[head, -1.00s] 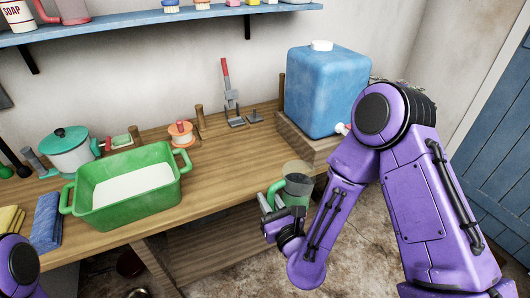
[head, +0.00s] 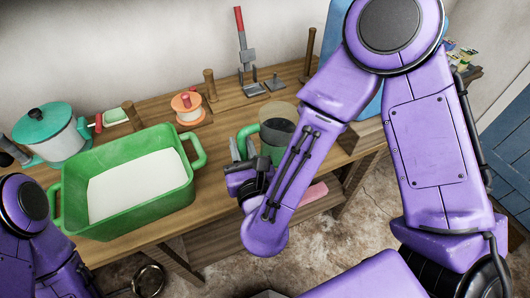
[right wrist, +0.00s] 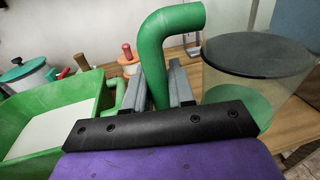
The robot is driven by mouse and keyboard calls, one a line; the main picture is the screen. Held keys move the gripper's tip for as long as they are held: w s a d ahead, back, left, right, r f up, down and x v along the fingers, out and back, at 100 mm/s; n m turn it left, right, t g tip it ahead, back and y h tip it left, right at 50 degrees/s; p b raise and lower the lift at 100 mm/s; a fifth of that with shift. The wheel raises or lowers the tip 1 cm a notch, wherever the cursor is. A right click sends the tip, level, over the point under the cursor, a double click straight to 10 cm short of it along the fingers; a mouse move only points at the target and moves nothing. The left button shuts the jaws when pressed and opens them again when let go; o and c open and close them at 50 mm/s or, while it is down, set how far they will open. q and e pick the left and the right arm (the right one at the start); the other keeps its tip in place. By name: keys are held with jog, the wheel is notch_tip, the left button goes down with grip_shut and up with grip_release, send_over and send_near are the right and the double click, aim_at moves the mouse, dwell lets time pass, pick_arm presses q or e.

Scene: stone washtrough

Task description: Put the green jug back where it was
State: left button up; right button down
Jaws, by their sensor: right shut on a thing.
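The green jug (head: 275,133) has a clear body with a dark grey top surface, a green lower part and a thick green handle. My right gripper (head: 244,150) is shut on its handle, at the jug's left side. In the right wrist view the handle (right wrist: 158,45) stands between the two grey fingers (right wrist: 163,88), and the clear body (right wrist: 250,80) is to the right. The jug looks upright, at the front part of the wooden worktop. I cannot tell whether its base touches the wood. My left arm shows at the lower left, its gripper out of sight.
A green basin (head: 76,210) with a white inside stands left of the jug. A teal-lidded pot (head: 48,135), an orange spool (head: 187,107), wooden pegs and a red-handled metal tool (head: 243,50) stand behind. My right arm mostly hides the blue container (head: 369,108). Bare worktop (head: 222,118) shows between basin and jug.

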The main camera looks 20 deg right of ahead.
jog(key=shift+h, duration=0.3)
jog(key=shift+w+d+f+b, duration=0.2)
jog(key=shift+w+d+f, duration=0.15)
jog(key=shift+w+f, duration=1.55)
jog(key=shift+w+d+f+b, duration=0.25)
jog(key=shift+w+d+f, duration=0.15)
jog(key=shift+w+f, duration=1.5)
jog(key=shift+w+d+f+b, duration=0.2)
jog(key=shift+w+d+f, duration=0.15)
jog(key=shift+w+f, duration=1.55)
jog(key=shift+s+f, duration=0.45)
jog(key=shift+f, duration=0.05)
